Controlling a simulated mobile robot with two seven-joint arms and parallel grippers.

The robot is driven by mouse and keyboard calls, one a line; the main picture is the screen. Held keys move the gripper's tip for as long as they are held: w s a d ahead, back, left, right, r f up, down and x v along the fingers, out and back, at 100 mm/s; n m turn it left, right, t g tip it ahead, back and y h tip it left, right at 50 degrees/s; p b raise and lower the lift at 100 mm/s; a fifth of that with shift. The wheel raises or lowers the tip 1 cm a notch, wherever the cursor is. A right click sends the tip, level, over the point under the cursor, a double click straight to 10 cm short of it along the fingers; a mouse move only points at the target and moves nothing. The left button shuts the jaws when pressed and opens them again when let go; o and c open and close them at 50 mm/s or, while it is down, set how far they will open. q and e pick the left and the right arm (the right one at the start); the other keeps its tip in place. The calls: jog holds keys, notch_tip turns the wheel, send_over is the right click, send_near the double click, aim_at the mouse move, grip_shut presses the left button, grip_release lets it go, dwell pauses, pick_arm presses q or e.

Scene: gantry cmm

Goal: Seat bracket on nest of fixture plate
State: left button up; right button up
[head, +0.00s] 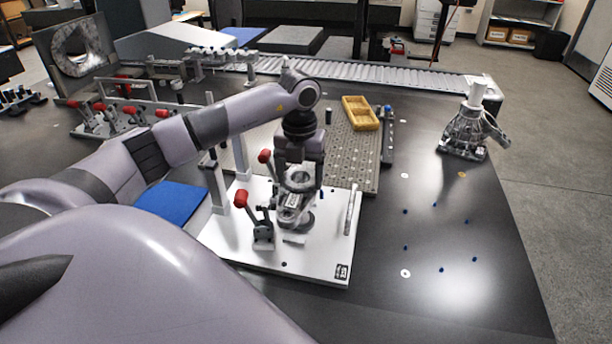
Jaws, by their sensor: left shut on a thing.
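The white fixture plate (316,267) lies on the dark table in the head view, with red-handled toggle clamps (262,232) at its left side. My left gripper (296,188) comes down over the middle of the plate and is shut on a grey metal piece that looks like the bracket (291,216). The bracket is low over the plate's middle, where the nest would be. The gripper and bracket hide the nest, so I cannot tell whether the bracket touches it or is fully level. My right gripper is not in view.
A perforated plate (352,158) with a yellow tray (360,113) lies behind the fixture plate. A blue pad (172,203) lies to the left. A metal casting (466,132) stands at the right. The table right of the fixture is mostly clear, with small blue dots.

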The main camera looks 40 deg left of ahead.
aim_at(301, 187)
pick_arm(q)
jog(key=shift+f+b, duration=0.75)
jog(key=shift+f, duration=0.1)
jog(key=shift+f+b, duration=0.7)
jog(key=shift+f, duration=0.2)
notch_tip(301, 187, down, 3)
jog(key=b, duration=0.3)
jog(key=shift+f, duration=0.15)
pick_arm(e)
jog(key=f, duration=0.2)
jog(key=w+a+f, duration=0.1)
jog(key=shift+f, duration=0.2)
pick_arm(q)
jog(key=shift+p, duration=0.65)
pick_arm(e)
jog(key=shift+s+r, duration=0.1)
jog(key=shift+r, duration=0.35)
pick_arm(q)
jog(key=shift+f+b, duration=0.35)
jog(key=shift+f, duration=0.1)
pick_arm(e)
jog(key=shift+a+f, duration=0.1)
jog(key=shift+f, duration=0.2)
pick_arm(q)
jog(key=shift+f+b, duration=0.45)
jog(key=shift+f, duration=0.35)
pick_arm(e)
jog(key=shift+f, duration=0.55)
